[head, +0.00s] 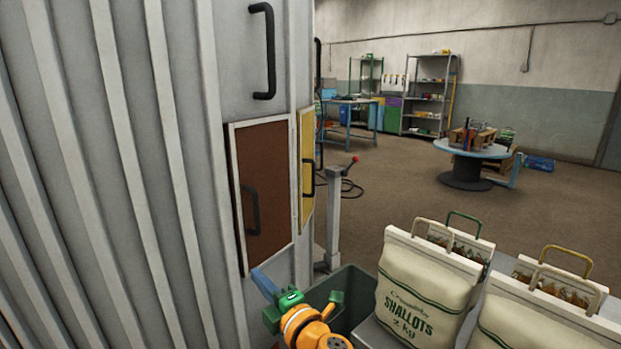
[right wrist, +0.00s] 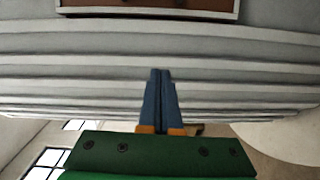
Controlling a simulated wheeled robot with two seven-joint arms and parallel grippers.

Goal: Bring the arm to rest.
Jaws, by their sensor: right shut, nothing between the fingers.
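My right gripper (head: 266,284) shows at the lower middle of the head view, with blue fingers, a green body and an orange wrist. It is raised in front of the ribbed grey cabinet wall (head: 110,150), left of the sacks. In the right wrist view the two blue fingers (right wrist: 160,95) lie together, with nothing between them. The ribbed grey wall fills much of that view beyond the fingertips. A gap between fingertips and wall cannot be judged. My left gripper is in neither view.
A shallots sack (head: 415,290) and another sack (head: 545,318) stand upright at the lower right, with more behind. A dark green bin (head: 352,290) is beside my right gripper. A post with a red knob (head: 337,205) stands behind it. Open floor (head: 400,190) lies beyond.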

